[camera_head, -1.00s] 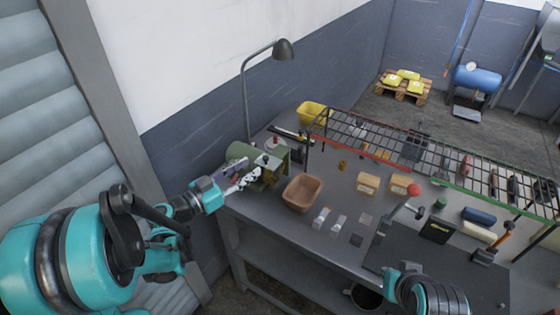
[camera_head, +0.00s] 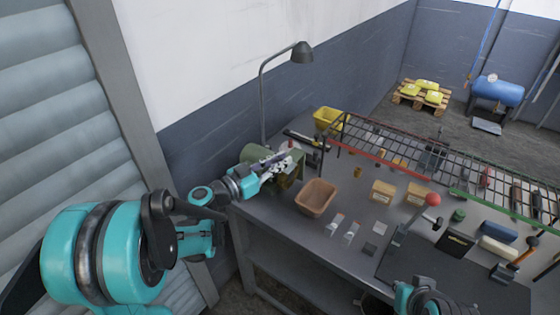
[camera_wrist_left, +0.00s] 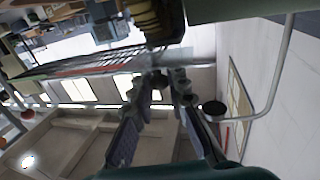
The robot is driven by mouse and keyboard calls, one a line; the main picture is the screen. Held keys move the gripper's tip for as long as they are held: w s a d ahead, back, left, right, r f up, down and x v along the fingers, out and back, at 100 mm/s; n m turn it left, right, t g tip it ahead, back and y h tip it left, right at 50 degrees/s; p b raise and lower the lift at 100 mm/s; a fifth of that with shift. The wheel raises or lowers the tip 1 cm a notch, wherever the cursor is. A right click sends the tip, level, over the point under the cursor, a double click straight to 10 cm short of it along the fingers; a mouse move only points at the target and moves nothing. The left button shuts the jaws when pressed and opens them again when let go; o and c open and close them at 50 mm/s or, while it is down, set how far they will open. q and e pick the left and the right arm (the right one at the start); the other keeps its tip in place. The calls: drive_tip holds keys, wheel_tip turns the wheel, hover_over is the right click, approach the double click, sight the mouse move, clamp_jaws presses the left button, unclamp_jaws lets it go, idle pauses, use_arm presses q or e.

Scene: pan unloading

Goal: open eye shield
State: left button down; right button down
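The green bench machine (camera_head: 256,152) stands at the left end of the workbench, partly hidden by my left gripper. My left gripper (camera_head: 279,160) is in front of the machine, its fingers overlapping it in the head view; whether they touch it I cannot tell. In the left wrist view my left gripper (camera_wrist_left: 164,88) shows its two fingers apart with a narrow gap and nothing clearly between them. A green part (camera_wrist_left: 240,8) shows at the top there. I cannot make out the eye shield clearly.
A brown bin (camera_head: 317,197) is on the workbench (camera_head: 330,262) right of the machine. A yellow bin (camera_head: 327,118) is behind it. A desk lamp (camera_head: 301,53) rises behind the machine. A wire rack (camera_head: 440,160) runs along the bench. A red-knobbed lever (camera_head: 432,199) stands at right.

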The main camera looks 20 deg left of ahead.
use_arm(q)
drive_tip(key=shift+r, duration=0.1)
